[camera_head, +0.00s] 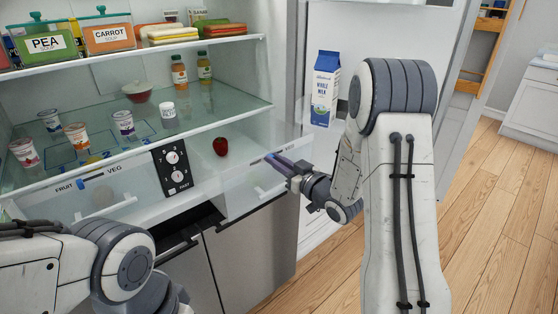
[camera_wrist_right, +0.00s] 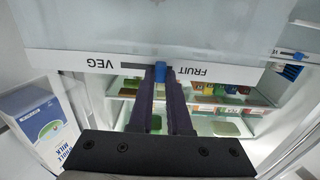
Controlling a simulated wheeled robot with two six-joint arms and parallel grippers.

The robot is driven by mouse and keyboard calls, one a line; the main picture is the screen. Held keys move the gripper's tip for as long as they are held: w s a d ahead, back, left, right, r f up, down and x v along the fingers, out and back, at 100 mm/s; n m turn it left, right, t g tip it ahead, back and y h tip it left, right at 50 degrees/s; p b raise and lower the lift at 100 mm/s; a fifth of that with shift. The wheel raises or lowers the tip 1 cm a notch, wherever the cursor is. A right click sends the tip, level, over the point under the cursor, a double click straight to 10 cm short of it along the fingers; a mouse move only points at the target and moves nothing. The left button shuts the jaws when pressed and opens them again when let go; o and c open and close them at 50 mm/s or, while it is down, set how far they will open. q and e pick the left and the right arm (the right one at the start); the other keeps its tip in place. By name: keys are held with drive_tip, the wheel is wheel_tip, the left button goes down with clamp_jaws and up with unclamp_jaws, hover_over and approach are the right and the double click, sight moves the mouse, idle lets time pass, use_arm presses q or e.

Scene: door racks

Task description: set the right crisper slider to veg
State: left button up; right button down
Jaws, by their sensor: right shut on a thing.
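The right crisper slider has a blue knob (camera_wrist_right: 160,73) in a dark track on a white label strip (camera_wrist_right: 105,63). The wrist picture shows the strip upside down, with VEG at left and FRUIT at right. The knob sits at the FRUIT end of the track. My right gripper (camera_wrist_right: 160,78) is shut on the knob, its dark fingers on either side of it. In the head view my right gripper (camera_head: 274,162) reaches the front of the right crisper drawer (camera_head: 240,184), and the knob is partly hidden. My left gripper is out of view.
The left crisper slider (camera_head: 82,184) has its blue knob near FRUIT. A control panel (camera_head: 173,168) sits between the drawers. A red apple (camera_head: 221,146) shows by the right drawer. The milk carton (camera_head: 324,88) stands in the door beside my right arm.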

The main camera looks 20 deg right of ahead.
sight(282, 149)
idle(0.9)
drive_tip(key=shift+w+d, duration=0.3)
drive_tip(key=shift+d, duration=0.5)
drive_tip(key=shift+w+d, duration=0.25)
drive_tip(key=shift+d, duration=0.5)
drive_tip(key=shift+w+d, duration=0.3)
drive_tip(key=shift+d, duration=0.5)
drive_tip(key=c, duration=0.8)
unclamp_jaws()
drive_tip(key=shift+d, duration=0.1)
drive_tip(key=shift+c, duration=0.2)
drive_tip(key=shift+s, duration=0.15)
drive_tip(key=b+v, duration=0.1)
drive_tip(key=v, duration=0.9)
drive_tip(key=shift+b, duration=0.4)
drive_tip(key=shift+r, duration=0.1)
